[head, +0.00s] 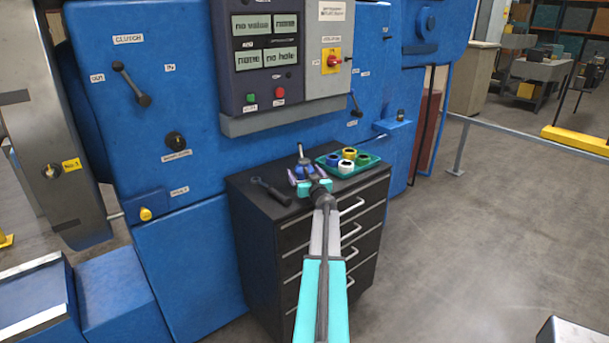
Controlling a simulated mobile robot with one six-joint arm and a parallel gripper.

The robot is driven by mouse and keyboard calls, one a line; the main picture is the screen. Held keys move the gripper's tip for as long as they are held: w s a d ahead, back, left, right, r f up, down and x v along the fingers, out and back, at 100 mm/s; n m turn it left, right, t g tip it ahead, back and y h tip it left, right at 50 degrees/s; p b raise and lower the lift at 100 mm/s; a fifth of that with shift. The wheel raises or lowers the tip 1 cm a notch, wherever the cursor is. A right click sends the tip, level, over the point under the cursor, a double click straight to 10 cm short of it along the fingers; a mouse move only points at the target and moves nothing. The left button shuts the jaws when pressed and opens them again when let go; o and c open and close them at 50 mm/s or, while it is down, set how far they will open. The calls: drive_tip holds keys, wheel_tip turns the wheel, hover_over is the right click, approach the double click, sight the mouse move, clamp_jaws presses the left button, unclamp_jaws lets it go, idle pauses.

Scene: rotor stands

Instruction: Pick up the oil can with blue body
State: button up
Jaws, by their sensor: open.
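The oil can (303,170) has a blue body and a thin grey spout pointing up. It stands upright on the black top of the drawer cabinet. My gripper (304,178) is open at the can, on its near side. Its purple fingers appear to lie to the left and right of the blue body. Whether they touch the can cannot be told. The lower part of the can is hidden by my gripper.
Just right of the can is a green tray (321,160) with several coloured round items. A dark tool (270,190) lies to the left on the cabinet (262,236). The blue machine (185,110) rises close behind. Open floor (470,240) lies to the right.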

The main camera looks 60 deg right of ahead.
sight(306, 166)
drive_tip(key=c, duration=1.4)
drive_tip(key=shift+o, duration=0.2)
drive_tip(key=shift+r, duration=0.1)
drive_tip(key=shift+r, duration=0.8)
wheel_tip(306, 166, up, 2)
drive_tip(key=shift+s+r, duration=0.1)
drive_tip(key=shift+s, duration=0.05)
drive_tip(key=s+a+r+b, duration=0.1)
drive_tip(key=s, duration=1.4)
drive_tip(key=shift+s+a, duration=0.25)
drive_tip(key=shift+s, duration=0.1)
